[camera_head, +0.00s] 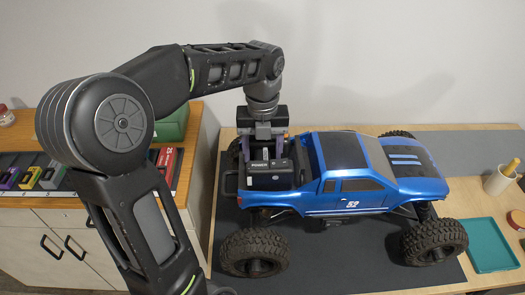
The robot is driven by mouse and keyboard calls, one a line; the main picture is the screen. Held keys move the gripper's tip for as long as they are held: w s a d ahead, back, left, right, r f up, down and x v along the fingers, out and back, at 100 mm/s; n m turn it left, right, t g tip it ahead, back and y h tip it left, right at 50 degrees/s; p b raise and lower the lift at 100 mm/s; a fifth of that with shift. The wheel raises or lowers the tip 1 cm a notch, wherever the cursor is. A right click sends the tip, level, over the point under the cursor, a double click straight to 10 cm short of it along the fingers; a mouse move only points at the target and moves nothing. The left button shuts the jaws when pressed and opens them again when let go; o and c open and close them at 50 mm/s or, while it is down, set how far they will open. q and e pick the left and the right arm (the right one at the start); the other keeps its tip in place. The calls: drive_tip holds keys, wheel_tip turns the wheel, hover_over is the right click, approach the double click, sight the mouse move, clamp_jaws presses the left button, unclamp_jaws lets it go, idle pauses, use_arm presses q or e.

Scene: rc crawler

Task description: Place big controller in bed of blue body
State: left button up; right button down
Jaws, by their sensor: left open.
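The blue truck body (365,182) sits on a crawler chassis with big black tyres, its nose to the right. A black box-shaped part, which looks like the big controller (270,178), is in the bed area behind the cab. It appears to rest there, but its underside is hidden. My left gripper (264,152) points down directly over the bed, open, with its fingers close to the black box. Whether they touch it I cannot tell. My right gripper is not in view.
The truck stands on a dark mat (322,268) on a wooden table. A teal tray (491,245) and a beige cup (497,181) are at the right. A wooden cabinet (75,225) at the left holds small coloured parts and a green box (173,126).

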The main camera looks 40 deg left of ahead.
sight(263, 152)
use_arm(q)
drive_tip(key=shift+r, duration=0.45)
wheel_tip(263, 152, up, 6)
drive_tip(key=shift+r, duration=0.15)
wheel_tip(263, 152, up, 5)
drive_tip(key=p, duration=0.5)
drive_tip(key=shift+r, duration=0.1)
